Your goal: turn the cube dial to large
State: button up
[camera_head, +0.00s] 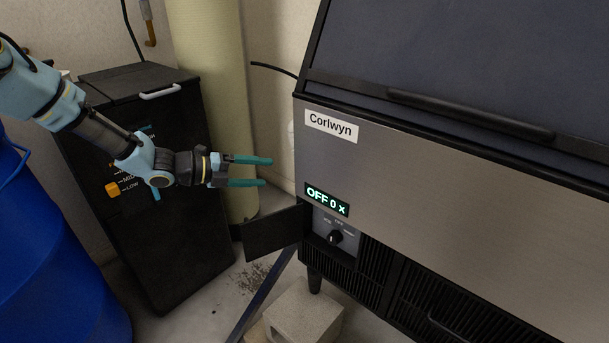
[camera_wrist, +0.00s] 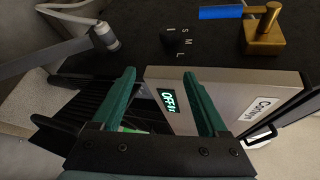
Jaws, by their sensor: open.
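In the wrist view a small dark dial (camera_wrist: 175,38) sits on a black panel at the top, beside the letters S, M and L. Its pointer setting is too small to tell, and I cannot make it out in the head view. The ice maker (camera_head: 440,155), labelled Corlwyn, stands at right with a display (camera_head: 327,201) reading "OFF 0 x". A black knob (camera_head: 335,238) with small unreadable labels is below the display. My gripper (camera_head: 268,171) is open and empty, left of the ice maker and apart from it. Its two green fingers also show in the wrist view (camera_wrist: 159,74).
A small black door (camera_head: 272,234) stands open left of the knob. A black box (camera_head: 150,230) with an orange knob (camera_head: 112,189) stands behind my arm. A blue barrel (camera_head: 55,250) is at far left. A brass valve with a blue lever (camera_wrist: 262,28) is near the S-M-L dial.

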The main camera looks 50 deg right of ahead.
jog(key=s+d+f+n+h, duration=0.1)
jog(key=s+d+n, duration=0.1)
jog(key=d, duration=0.4)
jog(key=s+d+f+n+h, duration=0.1)
jog(key=s+d, duration=0.2)
jog(key=d, duration=0.4)
jog(key=shift+d+f+n, duration=0.2)
jog(key=shift+f+n, duration=0.2)
grip_shut()
